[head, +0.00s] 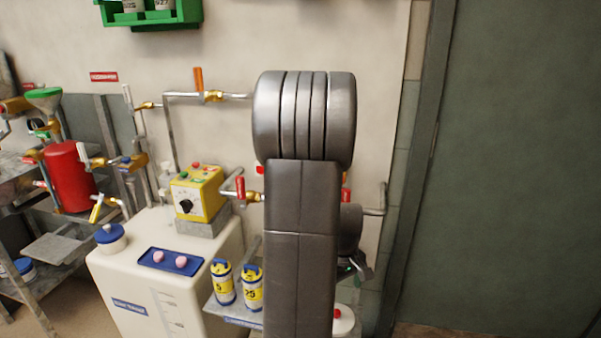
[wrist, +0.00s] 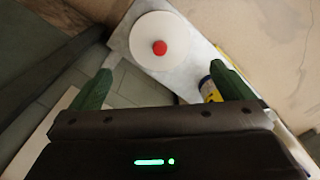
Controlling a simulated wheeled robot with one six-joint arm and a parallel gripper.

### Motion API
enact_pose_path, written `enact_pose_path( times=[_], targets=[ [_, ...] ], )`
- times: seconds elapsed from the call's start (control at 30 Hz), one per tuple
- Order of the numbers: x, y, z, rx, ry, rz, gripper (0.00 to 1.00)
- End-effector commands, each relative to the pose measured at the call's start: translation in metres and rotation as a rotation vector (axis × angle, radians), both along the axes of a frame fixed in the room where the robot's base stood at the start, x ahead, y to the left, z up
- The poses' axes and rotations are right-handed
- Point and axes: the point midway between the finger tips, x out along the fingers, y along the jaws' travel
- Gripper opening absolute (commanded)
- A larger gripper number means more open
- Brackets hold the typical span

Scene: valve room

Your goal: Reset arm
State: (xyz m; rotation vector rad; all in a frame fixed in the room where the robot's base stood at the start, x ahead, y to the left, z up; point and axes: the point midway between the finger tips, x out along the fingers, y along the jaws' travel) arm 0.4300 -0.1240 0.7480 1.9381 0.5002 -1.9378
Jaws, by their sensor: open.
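My arm rises through the middle of the head view and hides much of what is behind it. My gripper (wrist: 162,84) shows in the wrist view with its two green fingers wide apart and nothing between them touching either one. In the head view, only a small part of my gripper end shows at the right of the arm, above a small shelf. A round white lid with a red knob (wrist: 140,40) lies beyond the fingertips in the wrist view. It also shows partly in the head view (head: 344,324), low beside my arm.
Two yellow-and-blue canisters (head: 223,284) stand on the grey shelf (head: 226,312) left of my arm. A white tank (head: 115,275) carries a blue tray (head: 170,262) with two pink pieces. A yellow control box (head: 197,192) and pipes are behind. A dark green door (head: 510,170) is at right.

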Motion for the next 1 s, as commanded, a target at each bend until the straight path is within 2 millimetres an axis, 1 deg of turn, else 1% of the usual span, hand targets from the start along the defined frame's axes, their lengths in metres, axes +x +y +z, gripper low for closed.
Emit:
enact_pose_path(
  times=[0.03, 0.1, 0.4, 0.47, 0.5, 0.63, 0.8, 1.0],
  targets=[
    [-0.001, 0.0, -0.014, 0.001, 0.006, 0.0, 1.0],
    [-0.001, 0.0, -0.028, 0.001, 0.005, 0.0, 1.0],
    [-0.001, 0.0, -0.087, 0.001, 0.004, 0.0, 1.0],
    [0.0, 0.0, -0.097, 0.0, 0.002, 0.0, 1.0],
    [0.001, 0.0, -0.083, -0.001, -0.003, 0.0, 1.0],
    [0.001, 0.0, -0.066, -0.001, -0.003, 0.0, 1.0],
    [0.0, 0.0, -0.056, 0.0, 0.0, 0.0, 1.0],
    [0.0, 0.0, -0.055, 0.0, 0.0, 0.0, 1.0]
  ],
)
